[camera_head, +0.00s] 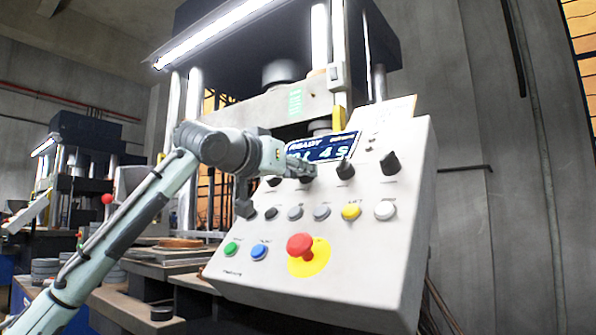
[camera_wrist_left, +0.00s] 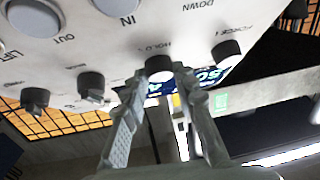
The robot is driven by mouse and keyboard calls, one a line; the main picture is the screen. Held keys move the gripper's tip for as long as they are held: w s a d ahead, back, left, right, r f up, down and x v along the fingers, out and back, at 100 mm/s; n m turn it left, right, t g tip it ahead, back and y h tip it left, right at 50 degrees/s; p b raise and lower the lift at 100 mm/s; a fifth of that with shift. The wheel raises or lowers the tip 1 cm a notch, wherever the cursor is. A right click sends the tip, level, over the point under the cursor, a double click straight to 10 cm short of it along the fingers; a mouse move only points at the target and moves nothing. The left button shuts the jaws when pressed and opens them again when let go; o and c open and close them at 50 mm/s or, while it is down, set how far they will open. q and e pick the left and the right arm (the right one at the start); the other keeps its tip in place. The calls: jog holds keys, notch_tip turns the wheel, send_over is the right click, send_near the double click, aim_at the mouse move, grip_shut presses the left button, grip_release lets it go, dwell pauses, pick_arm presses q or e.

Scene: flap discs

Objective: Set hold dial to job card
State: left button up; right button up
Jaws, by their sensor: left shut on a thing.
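The hold dial (camera_wrist_left: 160,68), labelled HOLD in the left wrist view, is a round knob on the pale control panel. My left gripper (camera_wrist_left: 163,78) has one finger on each side of it and is shut on it. In the head view my left gripper (camera_head: 303,172) reaches the panel's dial row and partly hides the dial. The blue display (camera_head: 325,148) above reads READY with a partly covered line ending in "4 S". A pale sheet (camera_head: 388,112), possibly the job card, stands at the panel's top edge; its writing is unreadable. My right gripper is out of view.
Black dials (camera_head: 390,163) stand close by along the row, one labelled FORCE (camera_wrist_left: 227,53) in the wrist view. Below are coloured buttons (camera_head: 351,211) and a red emergency-stop button (camera_head: 299,246) on yellow. The press (camera_head: 285,100) rises behind the panel.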

pick_arm(q)
jog(key=shift+n, duration=0.3)
grip_shut()
jog(key=shift+s+d+n+t+y, duration=0.15)
jog(key=shift+n+t+y, duration=0.25)
jog(key=shift+n+y, duration=0.7)
jog(key=shift+d+r+n+y, duration=0.15)
jog(key=shift+n+y, duration=0.35)
jog(key=shift+n, duration=0.5)
jog(key=shift+n+y+p, duration=0.5)
jog(key=shift+n+y, duration=0.3)
jog(key=shift+n, duration=0.3)
jog(key=shift+n+y, duration=0.3)
jog(key=shift+n, duration=0.2)
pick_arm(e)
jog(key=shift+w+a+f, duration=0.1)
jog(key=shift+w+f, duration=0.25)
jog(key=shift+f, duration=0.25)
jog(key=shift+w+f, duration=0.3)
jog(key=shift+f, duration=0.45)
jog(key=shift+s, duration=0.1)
